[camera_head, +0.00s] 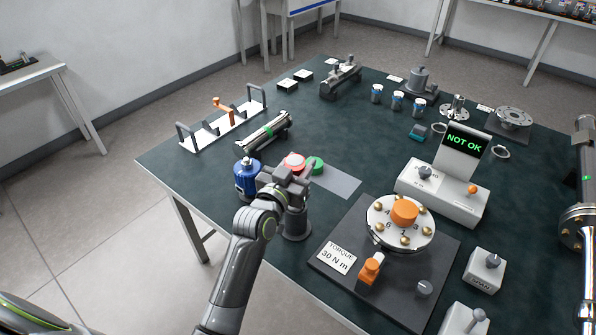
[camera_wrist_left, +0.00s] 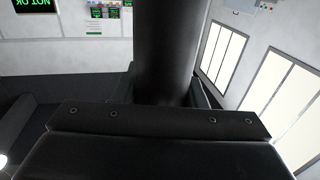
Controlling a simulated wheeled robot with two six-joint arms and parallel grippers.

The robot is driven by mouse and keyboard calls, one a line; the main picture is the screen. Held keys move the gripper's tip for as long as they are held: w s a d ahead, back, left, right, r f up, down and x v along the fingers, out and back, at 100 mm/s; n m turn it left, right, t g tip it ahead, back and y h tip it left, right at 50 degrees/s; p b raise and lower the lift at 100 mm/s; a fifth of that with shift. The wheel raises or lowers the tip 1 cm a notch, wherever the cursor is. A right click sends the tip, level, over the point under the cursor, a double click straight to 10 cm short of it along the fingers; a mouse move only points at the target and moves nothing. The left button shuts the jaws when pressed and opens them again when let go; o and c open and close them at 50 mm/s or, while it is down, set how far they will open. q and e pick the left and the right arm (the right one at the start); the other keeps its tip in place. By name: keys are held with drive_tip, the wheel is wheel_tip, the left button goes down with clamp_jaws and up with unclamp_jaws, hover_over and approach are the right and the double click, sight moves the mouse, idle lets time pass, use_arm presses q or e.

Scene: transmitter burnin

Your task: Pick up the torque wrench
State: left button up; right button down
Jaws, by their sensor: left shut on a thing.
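In the left wrist view the dark cylinder (camera_wrist_left: 172,50) rises upright from behind the gripper's black body and fills the middle. It may be the torque wrench; too much is hidden to be certain.
A flange with an orange centre (camera_head: 403,212) sits on a dark plate (camera_head: 330,233) marked "TORQUE 30 N m". A display (camera_head: 463,140) reads "NOT OK". A white rack (camera_head: 205,137) stands left.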

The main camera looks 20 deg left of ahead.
use_arm(q)
wheel_tip(320, 180, up, 18)
drive_tip(key=shift+f+p, duration=0.25)
drive_tip(key=shift+p, duration=0.1)
drive_tip(key=shift+s, duration=0.1)
idle(1.9)
